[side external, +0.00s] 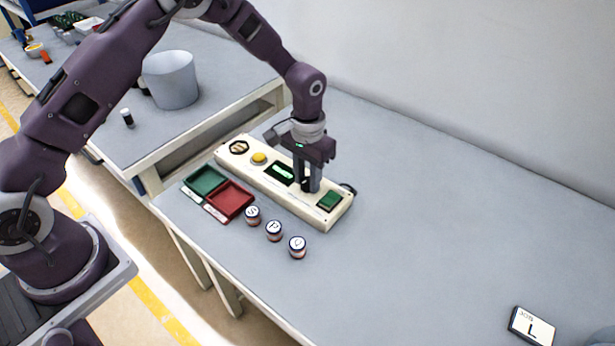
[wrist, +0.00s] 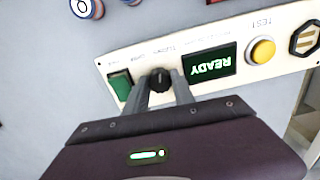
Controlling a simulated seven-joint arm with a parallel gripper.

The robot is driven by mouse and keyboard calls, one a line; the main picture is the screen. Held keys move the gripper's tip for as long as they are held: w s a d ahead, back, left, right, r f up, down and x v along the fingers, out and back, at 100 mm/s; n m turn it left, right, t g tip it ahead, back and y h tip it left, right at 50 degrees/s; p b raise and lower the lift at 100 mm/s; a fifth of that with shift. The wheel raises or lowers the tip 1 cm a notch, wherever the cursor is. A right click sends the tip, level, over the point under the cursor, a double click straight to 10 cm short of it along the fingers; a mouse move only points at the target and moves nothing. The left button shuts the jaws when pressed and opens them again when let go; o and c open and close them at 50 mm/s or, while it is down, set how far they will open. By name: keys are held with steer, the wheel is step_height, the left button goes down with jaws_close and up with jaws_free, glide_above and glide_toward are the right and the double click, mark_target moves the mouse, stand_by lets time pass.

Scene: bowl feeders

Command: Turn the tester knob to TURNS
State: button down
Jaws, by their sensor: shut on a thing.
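The tester is a long cream box (side external: 335,212) on the bench, and its panel also shows in the wrist view (wrist: 290,70). Its black knob (wrist: 159,80) sits between the green button (wrist: 121,86) and a display (wrist: 209,66) reading READY, upside down in this view. My gripper (side external: 309,187) points down at the panel, with its fingers (wrist: 160,86) shut on either side of the knob. In the side view the fingers hide the knob. Small labels by the knob are too blurred to read, so its setting cannot be told.
A yellow button (side external: 259,158) and a hexagonal recess (side external: 239,147) are at the tester's left end. The right bench is mostly clear.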

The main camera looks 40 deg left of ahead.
mark_target(308, 180)
steer(key=m, duration=0.6)
steer(key=shift+m, duration=0.4)
stand_by(0.4)
steer(key=c, duration=1.1)
jaws_free()
steer(key=shift+o, duration=0.2)
step_height(308, 180, up, 7)
steer(key=shift+r, duration=0.1)
